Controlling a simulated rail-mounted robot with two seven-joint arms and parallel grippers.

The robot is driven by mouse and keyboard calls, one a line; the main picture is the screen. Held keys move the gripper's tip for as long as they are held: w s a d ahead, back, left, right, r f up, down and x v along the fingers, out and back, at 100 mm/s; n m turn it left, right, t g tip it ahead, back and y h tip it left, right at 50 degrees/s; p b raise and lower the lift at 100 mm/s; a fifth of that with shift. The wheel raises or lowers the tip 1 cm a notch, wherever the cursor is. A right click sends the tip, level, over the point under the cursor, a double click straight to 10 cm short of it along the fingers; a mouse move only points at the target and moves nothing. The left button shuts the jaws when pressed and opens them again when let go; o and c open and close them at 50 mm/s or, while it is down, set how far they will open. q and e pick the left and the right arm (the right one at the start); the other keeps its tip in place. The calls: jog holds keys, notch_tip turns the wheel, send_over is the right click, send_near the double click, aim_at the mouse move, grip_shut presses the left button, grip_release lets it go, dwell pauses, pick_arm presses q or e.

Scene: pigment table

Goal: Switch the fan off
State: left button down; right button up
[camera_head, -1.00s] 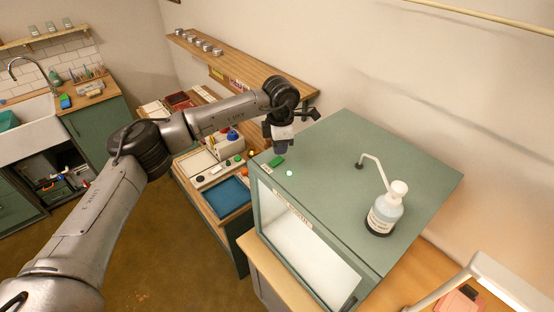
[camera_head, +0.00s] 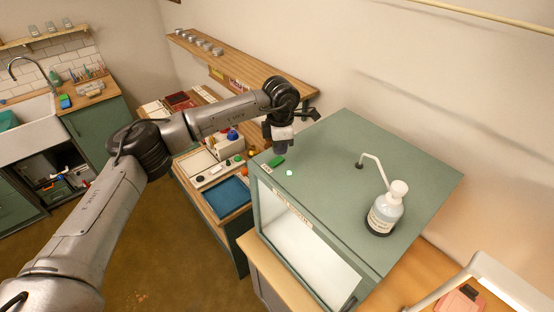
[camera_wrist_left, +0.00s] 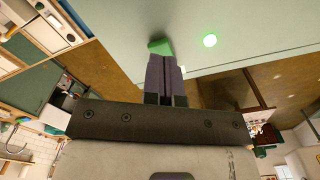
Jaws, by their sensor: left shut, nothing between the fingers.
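The green fan switch (camera_head: 276,161) sits on the top of a green cabinet (camera_head: 330,150), near its left corner. A round green light (camera_head: 290,173) glows beside it. My left gripper (camera_head: 281,150) is shut and empty, pointing down just by the switch. In the left wrist view the shut fingers (camera_wrist_left: 163,62) reach the green switch (camera_wrist_left: 160,47) and partly cover it; I cannot tell if they touch it. The lit light (camera_wrist_left: 210,40) shows to the right of the fingers. My right gripper is not in view.
A labelled pump bottle (camera_head: 384,210) stands on the cabinet top, with a bent tube (camera_head: 374,166) behind it. A wooden shelf (camera_head: 250,65) runs along the wall behind my left arm. A bench with a blue tray (camera_head: 228,196) lies to the left.

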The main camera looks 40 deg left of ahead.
aim_at(280, 158)
pick_arm(q)
jog(key=shift+f+b, duration=0.35)
jog(key=shift+f, duration=0.4)
jog(key=shift+f, duration=0.5)
dwell(0.5)
jog(key=shift+r, duration=0.1)
jog(key=shift+r+p, duration=1.05)
jog(key=shift+r, duration=0.75)
jog(key=shift+r+p, duration=1.1)
jog(key=shift+r, duration=0.55)
